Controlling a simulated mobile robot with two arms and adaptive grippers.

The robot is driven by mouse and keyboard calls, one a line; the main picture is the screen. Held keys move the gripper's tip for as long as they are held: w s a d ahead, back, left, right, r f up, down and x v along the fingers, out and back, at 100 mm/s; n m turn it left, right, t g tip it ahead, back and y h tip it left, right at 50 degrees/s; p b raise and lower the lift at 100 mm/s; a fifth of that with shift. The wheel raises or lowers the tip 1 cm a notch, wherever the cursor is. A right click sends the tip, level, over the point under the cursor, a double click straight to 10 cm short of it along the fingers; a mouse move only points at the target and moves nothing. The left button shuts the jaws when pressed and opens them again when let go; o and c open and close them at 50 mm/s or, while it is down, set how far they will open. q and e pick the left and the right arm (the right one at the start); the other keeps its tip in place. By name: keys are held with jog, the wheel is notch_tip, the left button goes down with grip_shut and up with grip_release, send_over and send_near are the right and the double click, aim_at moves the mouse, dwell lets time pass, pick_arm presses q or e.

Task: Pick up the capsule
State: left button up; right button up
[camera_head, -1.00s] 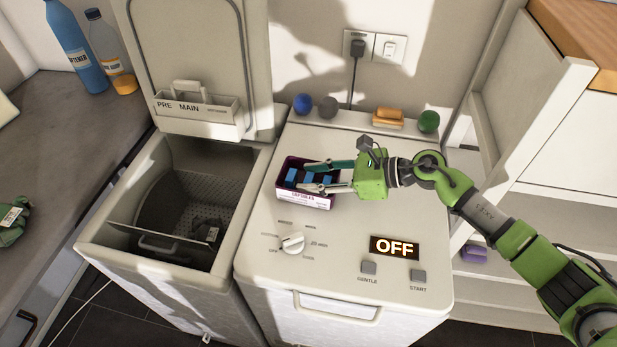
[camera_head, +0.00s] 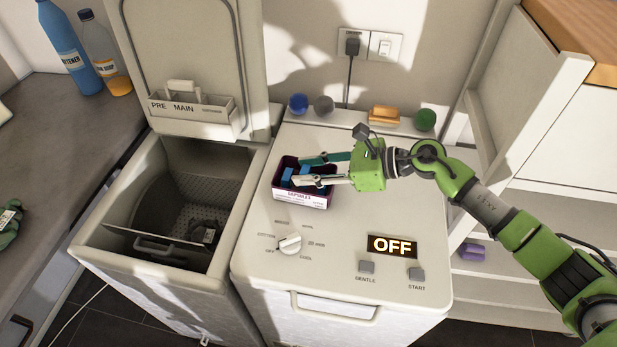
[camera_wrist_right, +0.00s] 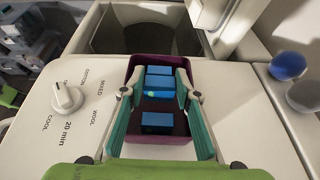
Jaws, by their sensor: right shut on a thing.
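A small open capsule box (camera_head: 300,200), purple with a white label front, stands on the closed top of the right machine. It holds several blue block-shaped capsules. My right gripper (camera_head: 299,171) reaches into the box from the right. In the right wrist view, its teal-padded fingers (camera_wrist_right: 161,82) are shut on a bright blue capsule (camera_wrist_right: 160,83) in the middle of the box (camera_wrist_right: 158,151). Another capsule (camera_wrist_right: 158,70) lies just beyond it and one (camera_wrist_right: 157,121) lies nearer the wrist. The held capsule's underside is hidden. My left gripper is not in view.
The left machine's lid is up and its drum (camera_head: 205,195) is open. A dial (camera_head: 290,243) and an OFF display (camera_head: 392,246) are in front of the box. Balls and an orange block (camera_head: 384,115) line the back ledge. Bottles (camera_head: 106,60) stand on the left counter.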

jog(key=s+r, duration=0.1)
jog(key=r, duration=0.1)
jog(key=s+a+r, duration=0.1)
jog(key=s+r, duration=0.1)
jog(key=s+a+r, duration=0.1)
jog(key=r, duration=0.1)
jog(key=shift+s+r, duration=0.3)
jog(key=s+a+r+b, duration=0.1)
jog(key=s+a+r, duration=0.2)
jog(key=s, duration=0.5)
jog(key=shift+s+a+r+b, duration=0.15)
jog(key=shift+a+r+b, duration=0.15)
jog(key=shift+r, duration=0.25)
